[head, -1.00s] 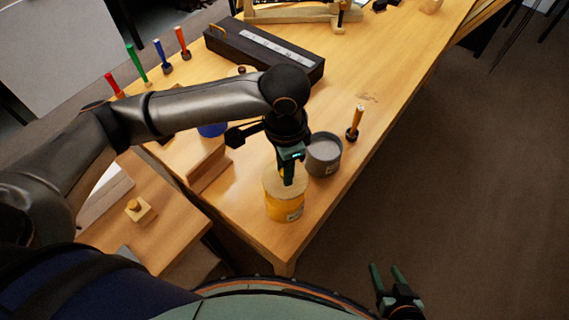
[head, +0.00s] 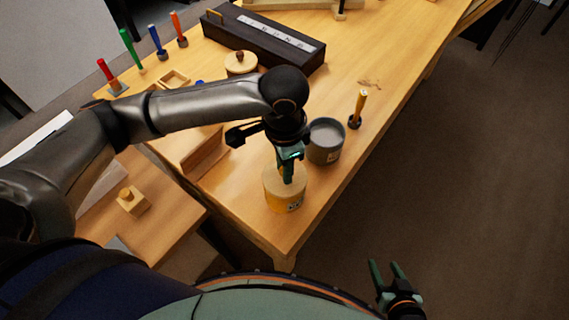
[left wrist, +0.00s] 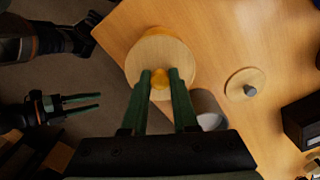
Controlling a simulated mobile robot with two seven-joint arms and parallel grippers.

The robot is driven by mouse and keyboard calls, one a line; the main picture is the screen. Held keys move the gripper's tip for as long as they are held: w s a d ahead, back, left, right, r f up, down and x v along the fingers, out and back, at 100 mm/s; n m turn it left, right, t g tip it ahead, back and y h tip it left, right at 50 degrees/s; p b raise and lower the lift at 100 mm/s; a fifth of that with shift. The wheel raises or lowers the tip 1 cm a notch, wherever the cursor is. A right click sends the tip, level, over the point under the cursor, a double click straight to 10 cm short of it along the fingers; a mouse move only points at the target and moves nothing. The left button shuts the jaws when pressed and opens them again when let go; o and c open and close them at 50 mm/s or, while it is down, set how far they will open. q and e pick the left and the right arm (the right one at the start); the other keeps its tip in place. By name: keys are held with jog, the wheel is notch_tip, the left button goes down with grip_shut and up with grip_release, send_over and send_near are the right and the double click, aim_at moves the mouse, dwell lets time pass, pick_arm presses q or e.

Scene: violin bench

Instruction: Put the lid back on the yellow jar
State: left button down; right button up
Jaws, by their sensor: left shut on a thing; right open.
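The yellow jar (head: 281,203) stands on the bench near its front corner, its label facing the front right. Its round pale wooden lid (left wrist: 150,54) covers the jar top and looks level; I cannot tell whether it rests fully on the rim. My left gripper (head: 287,179) points down over it. In the left wrist view, the fingers (left wrist: 160,80) are shut on the lid's yellow knob, and a bit of the jar's yellow side (left wrist: 155,31) shows past the lid. My right gripper (head: 388,267) is open and empty, off the bench at the lower right.
An open grey jar (head: 326,152) stands just behind the yellow jar. A lid with a grey knob (left wrist: 249,90) lies nearby. An upright wooden-handled tool (head: 358,106), another knobbed lid (head: 240,65) and a dark long box (head: 265,47) are farther back.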

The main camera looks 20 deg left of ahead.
pick_arm(q)
jog(key=p, duration=0.2)
jog(key=shift+p, duration=0.3)
dwell(1.7)
jog(key=shift+f+p, duration=0.15)
jog(key=shift+p, duration=1)
dwell(1.2)
dwell(0.4)
jog(key=shift+c, duration=0.6)
grip_release()
jog(key=shift+r, duration=3.5)
